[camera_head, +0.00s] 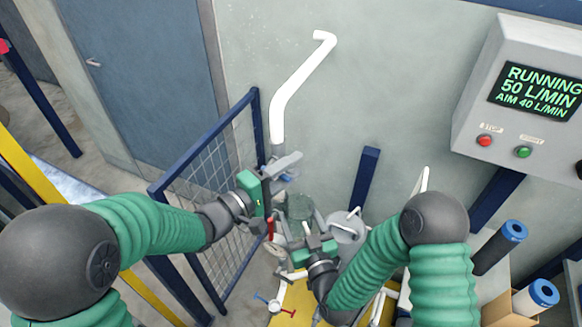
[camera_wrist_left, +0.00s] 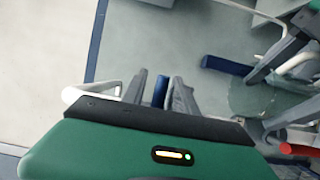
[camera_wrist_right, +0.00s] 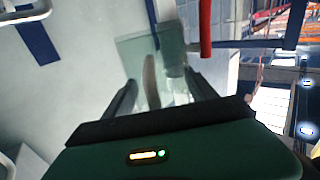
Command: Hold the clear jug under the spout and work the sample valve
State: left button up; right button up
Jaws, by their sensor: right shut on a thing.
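My right gripper (camera_wrist_right: 160,95) is shut on the jug's handle (camera_wrist_right: 151,82). My left gripper (camera_head: 281,168) is up beside the pipework, higher than the jug. In the left wrist view its fingers are apart, with a narrow blue piece (camera_wrist_left: 160,92) visible between them; contact cannot be told. A red lever (camera_head: 270,228) hangs close to the jug (camera_wrist_left: 245,98). The spout itself is hard to make out.
A white pipe (camera_head: 291,93) rises along the wall. A blue mesh guard (camera_head: 203,158) stands left of my left gripper. A control box (camera_head: 530,95) at right reads RUNNING, 50 L/MIN, AIM 40 L/MIN. A silver canister (camera_head: 346,228) is right of the jug.

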pick_arm(q)
grip_shut()
jog(key=shift+f, duration=0.1)
jog(key=m, duration=0.1)
jog(key=f+m+y, duration=0.1)
jog(key=m, duration=0.1)
jog(key=f+m+g, duration=0.1)
jog(key=shift+a+y, duration=0.25)
jog(key=shift+y, duration=0.15)
grip_release()
jog(key=shift+w, duration=0.1)
